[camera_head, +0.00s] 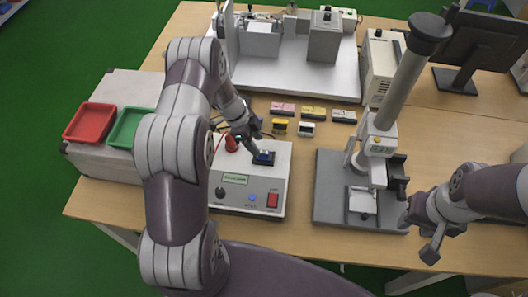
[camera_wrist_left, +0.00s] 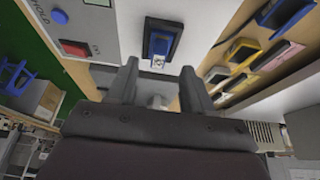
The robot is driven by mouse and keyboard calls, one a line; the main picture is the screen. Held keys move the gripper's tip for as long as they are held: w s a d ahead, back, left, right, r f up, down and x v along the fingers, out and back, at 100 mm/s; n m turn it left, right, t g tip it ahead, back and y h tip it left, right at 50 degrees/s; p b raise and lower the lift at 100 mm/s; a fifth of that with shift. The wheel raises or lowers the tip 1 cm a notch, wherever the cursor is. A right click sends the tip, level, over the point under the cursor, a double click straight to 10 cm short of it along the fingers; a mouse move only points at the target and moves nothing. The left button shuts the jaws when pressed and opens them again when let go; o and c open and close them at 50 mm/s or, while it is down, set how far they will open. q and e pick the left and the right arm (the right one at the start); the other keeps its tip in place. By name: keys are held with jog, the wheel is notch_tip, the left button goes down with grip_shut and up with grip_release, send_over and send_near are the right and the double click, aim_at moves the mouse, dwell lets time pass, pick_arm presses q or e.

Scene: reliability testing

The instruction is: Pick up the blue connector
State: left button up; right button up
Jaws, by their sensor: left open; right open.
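The blue connector (camera_head: 264,157) sits in a dark socket on top of the white and grey test box (camera_head: 249,188). In the left wrist view the blue connector (camera_wrist_left: 158,44) lies just beyond my left gripper's fingers, roughly centred between them. My left gripper (camera_head: 250,140) is over the box, close to the connector; its fingers (camera_wrist_left: 156,84) are open with nothing between them. The head view partly hides the fingertips behind the wrist. My right gripper (camera_head: 420,228) is open and empty at the right, beside the grey test stand.
A yellow connector (camera_head: 279,126) and a white one (camera_head: 306,129) lie behind the box, near pink and yellow labels (camera_head: 283,108). A press stand (camera_head: 330,190) is to the right. A red tray (camera_head: 90,122) and a green tray (camera_head: 128,127) are at left.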

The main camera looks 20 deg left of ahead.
aim_at(264, 151)
pick_arm(q)
jog(key=x, duration=0.2)
jog(key=p+x, duration=0.1)
jog(key=x, duration=0.1)
jog(key=shift+s+d+r+p, duration=0.1)
jog(key=shift+d+r+p, duration=0.1)
jog(key=shift+d+p, duration=0.15)
jog(key=shift+f, duration=0.3)
jog(key=shift+r, duration=0.1)
grip_shut()
